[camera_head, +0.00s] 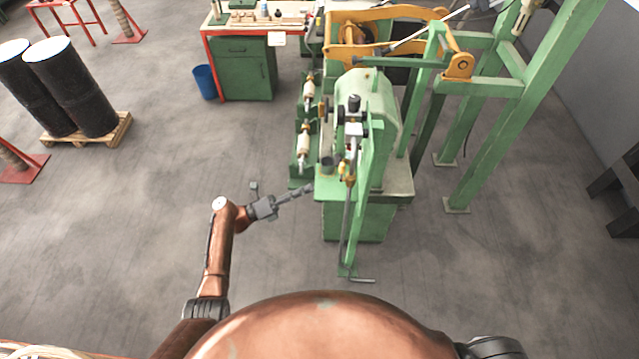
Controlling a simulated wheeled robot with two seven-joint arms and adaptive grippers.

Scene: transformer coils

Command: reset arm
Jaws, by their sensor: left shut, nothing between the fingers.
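My left gripper (303,190) shows in the head view at the end of my copper-coloured left arm. It is shut and empty, and its tip points right, close to the left edge of the green machine (372,110). I cannot tell whether the tip touches the machine. My right gripper is out of the picture; only a dark part of my right arm shows at the bottom right.
A green workbench (243,68) and a blue bin (205,81) stand at the back. Two dark drums (72,85) stand on a wooden pallet (119,130) at the left. A thin upright rod (348,225) stands before the machine. The floor left of the machine is clear.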

